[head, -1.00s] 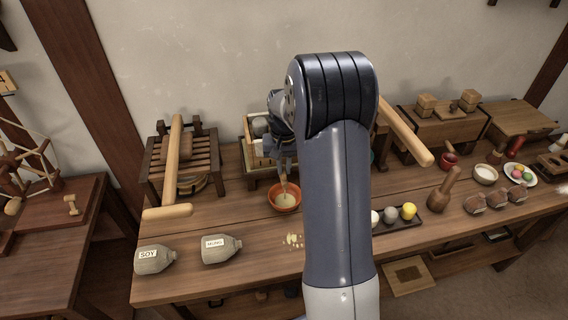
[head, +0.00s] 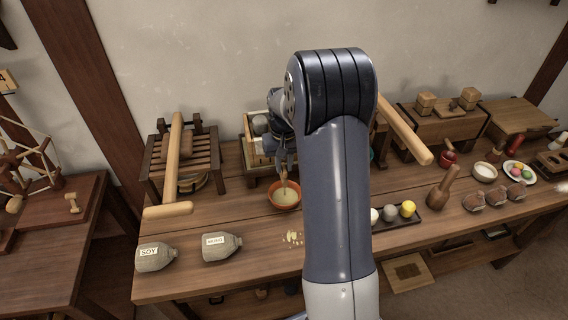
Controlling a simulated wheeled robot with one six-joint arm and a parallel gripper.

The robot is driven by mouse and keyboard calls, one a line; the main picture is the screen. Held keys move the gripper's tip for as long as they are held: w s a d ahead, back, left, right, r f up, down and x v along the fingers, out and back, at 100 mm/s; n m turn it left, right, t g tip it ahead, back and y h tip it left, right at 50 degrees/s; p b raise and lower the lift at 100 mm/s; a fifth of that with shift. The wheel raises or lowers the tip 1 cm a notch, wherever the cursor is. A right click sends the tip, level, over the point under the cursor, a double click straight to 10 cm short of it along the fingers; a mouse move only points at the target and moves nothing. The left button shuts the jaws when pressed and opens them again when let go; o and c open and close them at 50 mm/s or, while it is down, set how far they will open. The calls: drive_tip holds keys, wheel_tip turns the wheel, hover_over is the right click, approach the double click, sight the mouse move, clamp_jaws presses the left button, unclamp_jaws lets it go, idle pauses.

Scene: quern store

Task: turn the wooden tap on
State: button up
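I cannot clearly pick out the wooden tap. My gripper (head: 284,168) points down in front of a wooden box frame (head: 250,128), just above an orange bowl (head: 284,204) with pale contents. A thin brown wooden piece (head: 284,182) shows between the gripper and the bowl. I cannot tell whether it is part of a tap, or whether the gripper touches it. The fingers are small and dark, so their opening is unclear. My arm hides much of the box and the bench behind it.
A slatted wooden press (head: 205,150) with a long pale lever stands to the left. Soy (head: 155,257) and mono-labelled (head: 221,247) jars lie at the front left. Bare bench top lies around the crumbs (head: 294,237).

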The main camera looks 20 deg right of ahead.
sight(284, 167)
drive_tip(key=shift+o, duration=1.4)
wheel_tip(284, 167, up, 11)
drive_tip(key=shift+p, duration=0.3)
drive_tip(key=shift+f, duration=0.15)
wheel_tip(284, 167, down, 11)
drive_tip(key=shift+r+b, duration=0.15)
drive_tip(key=shift+b, duration=0.15)
drive_tip(key=shift+m, duration=0.3)
